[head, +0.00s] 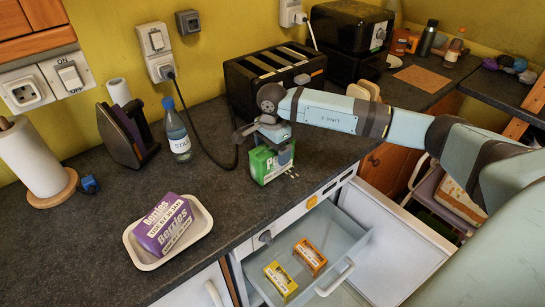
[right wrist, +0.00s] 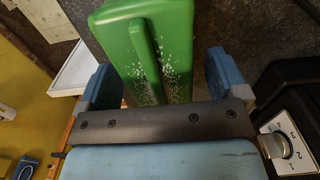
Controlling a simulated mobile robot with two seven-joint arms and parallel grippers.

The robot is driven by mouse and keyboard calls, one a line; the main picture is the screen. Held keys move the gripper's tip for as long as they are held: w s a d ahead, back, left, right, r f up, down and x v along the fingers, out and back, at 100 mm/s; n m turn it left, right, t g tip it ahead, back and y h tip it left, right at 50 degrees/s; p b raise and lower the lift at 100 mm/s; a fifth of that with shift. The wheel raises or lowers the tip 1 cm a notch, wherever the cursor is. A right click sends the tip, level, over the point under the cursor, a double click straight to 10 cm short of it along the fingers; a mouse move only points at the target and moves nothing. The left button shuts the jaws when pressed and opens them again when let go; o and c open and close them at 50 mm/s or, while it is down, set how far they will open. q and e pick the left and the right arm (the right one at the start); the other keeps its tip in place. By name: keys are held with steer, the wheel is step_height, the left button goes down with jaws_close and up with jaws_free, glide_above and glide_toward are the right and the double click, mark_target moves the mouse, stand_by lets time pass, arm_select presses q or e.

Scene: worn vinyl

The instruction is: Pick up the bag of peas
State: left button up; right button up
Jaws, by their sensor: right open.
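The green bag of peas (head: 268,165), with a white "P" label partly in view, stands upright on the dark counter in front of the toaster. It also shows in the right wrist view (right wrist: 172,45) as a green pack with a raised seam and white frost-like specks. My right gripper (head: 262,138) is right above the bag, pointing down. In the right wrist view, its blue fingers (right wrist: 163,80) are apart, one on each side of the bag; I cannot tell whether either touches it. My left gripper is out of view.
The black toaster (head: 262,78) stands close behind the bag. An open drawer (head: 350,240) with two small boxes (head: 310,257) juts out below. A white tray (head: 206,222) holding a purple berries box (head: 163,226) and a water bottle (head: 176,133) stand left.

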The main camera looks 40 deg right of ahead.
steer(key=shift+f, duration=0.6)
steer(key=c, duration=1.2)
steer(key=shift+c, duration=0.3)
steer(key=shift+r, duration=0.2)
